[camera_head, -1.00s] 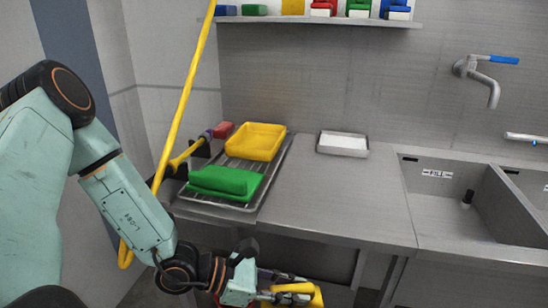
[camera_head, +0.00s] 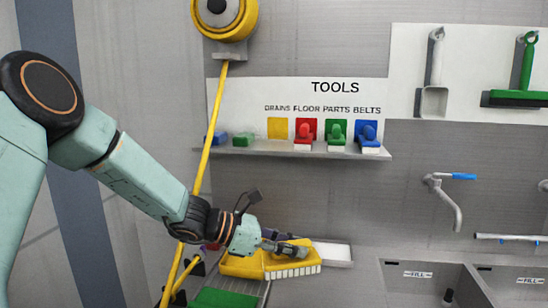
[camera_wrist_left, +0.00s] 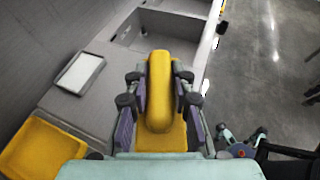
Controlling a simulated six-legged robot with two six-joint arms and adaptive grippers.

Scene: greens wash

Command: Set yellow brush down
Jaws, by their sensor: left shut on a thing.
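My left gripper (camera_head: 275,240) is shut on the yellow brush (camera_head: 298,265). In the head view the brush has its pale bristles facing down, in front of the yellow tray and the white tray. In the left wrist view my left gripper (camera_wrist_left: 160,105) has its fingers on both sides of the yellow brush (camera_wrist_left: 160,90). The brush appears held above the counter. The tool shelf (camera_head: 300,151) under the TOOLS sign holds a yellow block (camera_head: 278,128), a red brush (camera_head: 305,131), a green brush (camera_head: 336,132) and a blue brush (camera_head: 367,133). My right gripper does not show.
A yellow tray (camera_head: 238,266) and a green item (camera_head: 222,298) are on the rack at lower left. A white tray (camera_wrist_left: 80,73) lies on the counter. A yellow hose (camera_head: 205,150) hangs near my left arm. Sinks (camera_head: 420,285) are at the right.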

